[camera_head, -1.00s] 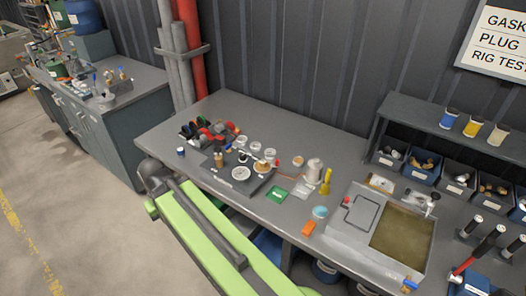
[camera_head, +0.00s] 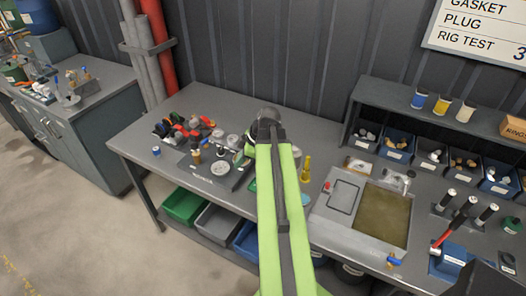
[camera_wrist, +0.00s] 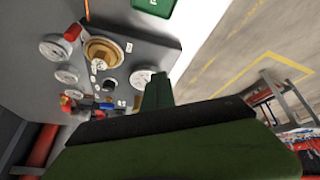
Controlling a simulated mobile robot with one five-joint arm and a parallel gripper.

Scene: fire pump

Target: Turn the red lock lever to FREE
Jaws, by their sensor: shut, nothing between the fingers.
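My gripper (camera_wrist: 157,92) shows in the wrist view as a dark green finger above a broad dark body, shut and empty. It is over the grey panel (camera_wrist: 165,60), apart from the fittings as far as I can tell. The panel has white dials and a brass round fitting (camera_wrist: 102,52). A small red part (camera_wrist: 72,32) is beside the upper dials, and another red part (camera_wrist: 66,102) is lower left. I cannot tell which is the lock lever, and no FREE mark is readable. In the head view my arm hides part of the panel (camera_head: 205,178).
The grey bench (camera_head: 135,140) holds a cluster of red and black parts (camera_head: 185,127) left of the panel. A yellow bottle (camera_head: 306,170) and a grey basin unit (camera_head: 335,215) stand to the right. Bins (camera_head: 183,205) sit below. A shelf (camera_head: 440,117) stands at the back right.

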